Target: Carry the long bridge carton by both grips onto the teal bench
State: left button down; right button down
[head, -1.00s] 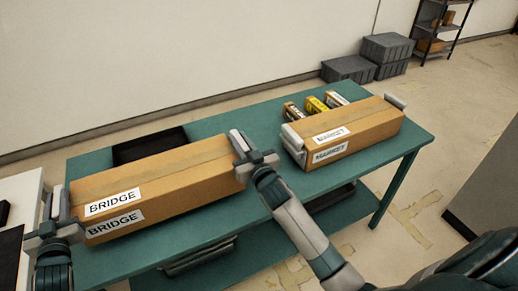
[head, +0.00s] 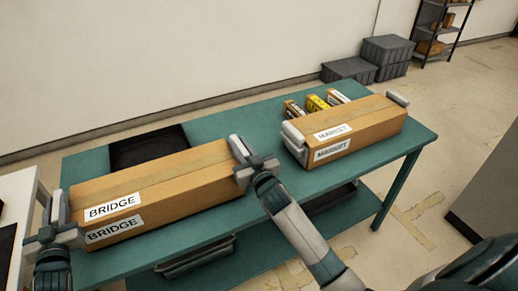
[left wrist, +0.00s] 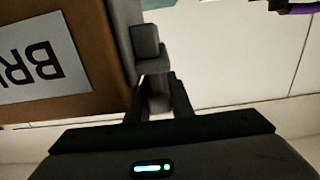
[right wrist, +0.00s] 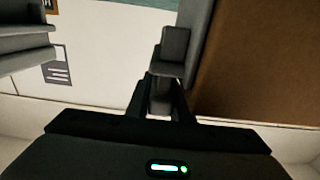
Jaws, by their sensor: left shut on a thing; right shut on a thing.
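The long bridge carton (head: 165,175) is brown with two white BRIDGE labels and lies over the left part of the teal bench (head: 245,120). I cannot tell whether its underside touches the top. My left gripper (head: 57,222) is shut on the grey grip at its left end; the left wrist view shows the fingers on that grip (left wrist: 146,45) beside the carton's label (left wrist: 38,65). My right gripper (head: 246,160) is shut on the grip at its right end; the right wrist view shows this grip (right wrist: 175,50) beside the brown end (right wrist: 250,60).
A market carton (head: 375,122) with grey end grips stands at the bench's right. A black tray (head: 150,150) is behind the bridge carton. A white table (head: 18,185) is at left; grey crates (head: 385,50) stand on the floor beyond.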

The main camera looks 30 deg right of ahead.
pick_arm(q)
jog(key=shift+f+b, duration=0.3)
jog(key=shift+f, duration=0.05)
pick_arm(e)
jog(key=shift+f, duration=0.35)
pick_arm(q)
jog(key=c, duration=1.9)
grip_release()
jog(key=shift+f, duration=0.15)
pick_arm(e)
jog(key=c, duration=1.9)
grip_release()
jog(key=shift+f, duration=0.15)
pick_arm(q)
jog(key=o, duration=0.3)
pick_arm(e)
jog(key=o, duration=0.3)
pick_arm(q)
jog(key=shift+o, duration=0.2)
pick_arm(e)
jog(key=shift+o, duration=0.2)
jog(key=shift+s, duration=0.1)
pick_arm(q)
jog(key=shift+s, duration=0.1)
jog(key=s, duration=1.2)
pick_arm(e)
jog(key=s, duration=1.2)
pick_arm(q)
jog(key=shift+s, duration=0.1)
